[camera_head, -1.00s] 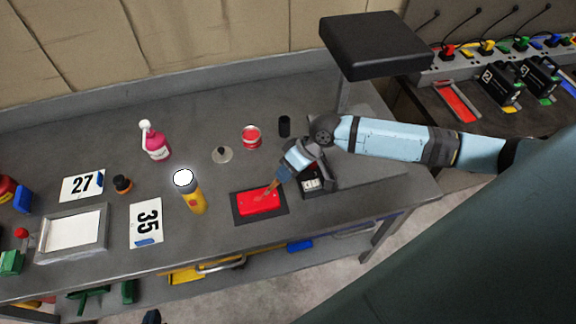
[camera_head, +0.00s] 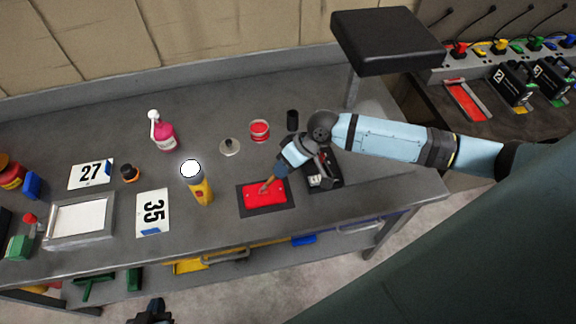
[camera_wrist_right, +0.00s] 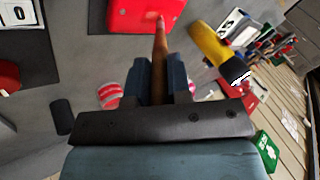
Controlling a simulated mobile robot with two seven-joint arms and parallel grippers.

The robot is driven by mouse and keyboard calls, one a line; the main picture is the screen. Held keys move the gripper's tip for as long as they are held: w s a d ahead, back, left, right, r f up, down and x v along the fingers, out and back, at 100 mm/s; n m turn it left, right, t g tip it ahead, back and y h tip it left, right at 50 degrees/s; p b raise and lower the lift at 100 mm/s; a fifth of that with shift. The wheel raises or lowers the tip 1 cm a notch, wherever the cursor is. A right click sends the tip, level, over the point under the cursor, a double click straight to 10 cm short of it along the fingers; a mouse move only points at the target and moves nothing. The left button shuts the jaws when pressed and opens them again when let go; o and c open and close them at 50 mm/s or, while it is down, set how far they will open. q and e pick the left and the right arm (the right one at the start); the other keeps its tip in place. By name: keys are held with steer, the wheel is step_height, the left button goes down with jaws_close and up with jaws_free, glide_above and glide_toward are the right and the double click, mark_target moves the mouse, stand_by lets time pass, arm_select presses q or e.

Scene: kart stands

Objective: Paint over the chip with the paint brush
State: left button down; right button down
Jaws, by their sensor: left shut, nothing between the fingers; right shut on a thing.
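A red panel (camera_head: 256,200) lies on a dark mat (camera_head: 287,204) near the front edge of the workbench. My right gripper (camera_head: 282,169) is shut on the paint brush (camera_head: 268,184) above the panel's upper right side. The brush slants down left, its tip at or just over the red surface; I cannot tell if it touches. In the right wrist view, the brush (camera_wrist_right: 160,60) points from between the fingers (camera_wrist_right: 160,82) to the red panel (camera_wrist_right: 140,14). I cannot make out the chip clearly. My left gripper (camera_head: 152,313) is shut and empty, low in front of the bench.
A yellow flashlight (camera_head: 203,194) stands left of the mat. An open red paint can (camera_head: 260,131), its lid (camera_head: 230,147), a black cylinder (camera_head: 292,120) and a pink spray bottle (camera_head: 162,133) stand behind. A black box (camera_head: 322,179) is just right of the mat.

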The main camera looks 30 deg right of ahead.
stand_by(0.4)
steer(key=shift+s+d, duration=0.25)
steer(key=shift+d, duration=0.45)
steer(key=shift+s+d, duration=0.2)
steer(key=shift+d, duration=0.5)
steer(key=shift+a, duration=0.1)
steer(key=shift+w+a, duration=0.25)
steer(key=shift+a, duration=0.4)
